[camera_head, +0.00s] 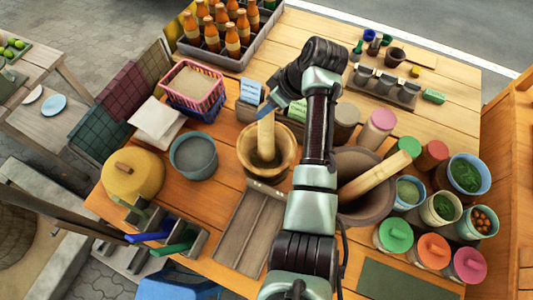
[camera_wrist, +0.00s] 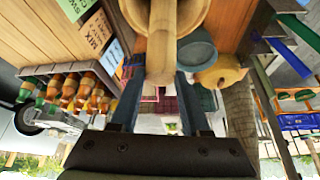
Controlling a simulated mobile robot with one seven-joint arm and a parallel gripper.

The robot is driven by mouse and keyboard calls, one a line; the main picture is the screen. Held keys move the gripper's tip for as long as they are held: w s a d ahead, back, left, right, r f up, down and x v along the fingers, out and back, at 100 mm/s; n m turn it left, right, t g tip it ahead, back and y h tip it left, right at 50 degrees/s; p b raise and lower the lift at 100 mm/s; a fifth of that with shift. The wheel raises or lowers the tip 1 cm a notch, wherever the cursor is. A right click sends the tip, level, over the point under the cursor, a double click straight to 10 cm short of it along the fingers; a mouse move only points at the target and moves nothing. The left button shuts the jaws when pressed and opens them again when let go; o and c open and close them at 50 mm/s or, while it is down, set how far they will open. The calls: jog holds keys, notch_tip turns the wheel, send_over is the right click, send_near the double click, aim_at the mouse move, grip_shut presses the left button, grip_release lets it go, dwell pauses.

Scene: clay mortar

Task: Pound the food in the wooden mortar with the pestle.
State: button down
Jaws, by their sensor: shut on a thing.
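The wooden mortar (camera_head: 244,157) is a round, light-brown bowl near the middle of the table. A pale wooden pestle (camera_head: 266,140) stands nearly upright with its lower end inside it. My gripper (camera_head: 267,108) is shut on the upper part of this pestle, above the mortar. In the wrist view the pestle (camera_wrist: 161,45) runs up from between the two fingers of my gripper (camera_wrist: 157,80) toward the mortar (camera_wrist: 196,14) at the top edge. The food inside the mortar cannot be made out clearly.
A larger brown clay mortar (camera_head: 370,213) with its own leaning pestle (camera_head: 382,177) stands to the right, close to my arm. A grey-blue pot (camera_head: 194,155) and a yellow lidded pot (camera_head: 132,175) stand left. A pink basket (camera_head: 193,93) and a bottle crate (camera_head: 228,55) are behind.

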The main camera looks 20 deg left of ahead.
notch_tip(320, 180, up, 2)
jog(key=shift+f, duration=0.25)
jog(key=shift+f+b, duration=1.95)
jog(key=shift+f, duration=0.6)
jog(key=shift+f, duration=0.1)
notch_tip(320, 180, up, 6)
jog(key=p, duration=0.4)
jog(key=shift+f, duration=0.2)
